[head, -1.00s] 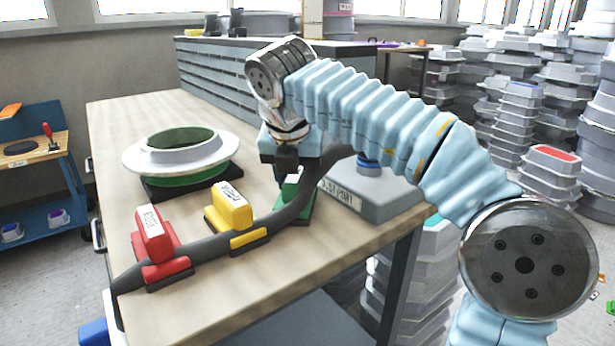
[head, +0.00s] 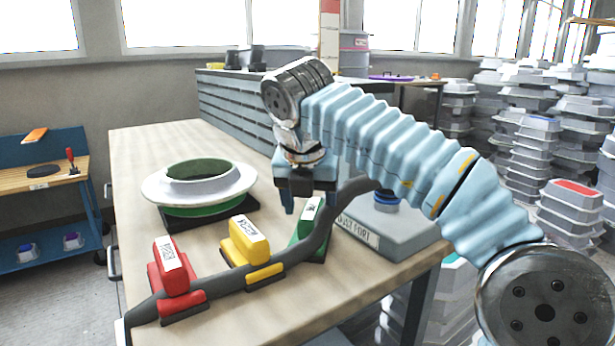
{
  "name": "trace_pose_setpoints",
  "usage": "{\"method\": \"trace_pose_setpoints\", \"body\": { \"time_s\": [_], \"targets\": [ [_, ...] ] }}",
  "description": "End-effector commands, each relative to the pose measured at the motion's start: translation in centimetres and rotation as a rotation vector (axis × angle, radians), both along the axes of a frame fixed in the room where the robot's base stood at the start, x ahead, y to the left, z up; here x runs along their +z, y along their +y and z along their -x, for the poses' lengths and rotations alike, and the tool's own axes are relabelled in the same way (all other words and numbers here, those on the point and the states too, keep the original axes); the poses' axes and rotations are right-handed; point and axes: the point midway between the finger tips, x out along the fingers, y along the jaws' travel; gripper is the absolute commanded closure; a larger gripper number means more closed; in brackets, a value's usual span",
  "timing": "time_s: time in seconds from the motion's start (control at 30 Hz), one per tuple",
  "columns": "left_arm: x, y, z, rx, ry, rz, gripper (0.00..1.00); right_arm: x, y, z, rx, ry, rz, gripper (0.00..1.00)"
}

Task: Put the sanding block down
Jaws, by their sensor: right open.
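A green sanding block (head: 308,217) with a white label stands upright in its dark green-edged holder, at the right end of a row on the workbench (head: 225,310). A yellow block (head: 247,243) and a red block (head: 172,268) with white labels stand to its left in similar holders. The arm and a dark grey curved band (head: 318,238) partly hide the green block's surroundings. My left gripper is out of view.
A white flanged ring mould (head: 200,182) with green parts sits on a black base behind the blocks. A grey box labelled as a dust port (head: 395,228) stands right of the green block. Stacked grey moulds (head: 575,215) fill the right.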

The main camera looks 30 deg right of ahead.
Motion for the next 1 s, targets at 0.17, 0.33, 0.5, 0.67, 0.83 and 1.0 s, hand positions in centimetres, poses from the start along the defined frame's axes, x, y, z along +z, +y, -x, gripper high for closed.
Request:
{"method": "trace_pose_setpoints", "body": {
  "time_s": [0.17,0.33,0.5,0.67,0.83,1.0],
  "targets": [
    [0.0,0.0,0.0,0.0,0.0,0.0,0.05,4.6,1.4,1.3,0.004,-0.005,-0.003,0.34],
    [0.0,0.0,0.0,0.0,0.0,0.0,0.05,7.2,2.1,2.2,0.003,0.0,-0.001,0.34],
    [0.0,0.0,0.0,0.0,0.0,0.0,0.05,8.1,2.3,2.5,0.003,-0.001,-0.001,0.34],
    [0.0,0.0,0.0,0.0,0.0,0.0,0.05,8.6,2.4,2.7,0.001,-0.001,0.001,0.34],
    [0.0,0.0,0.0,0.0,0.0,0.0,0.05,8.7,2.3,2.8,0.0,0.0,0.001,0.34],
    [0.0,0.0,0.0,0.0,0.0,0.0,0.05,8.6,2.3,2.8,0.0,0.0,0.001,0.34]
  ]
}}
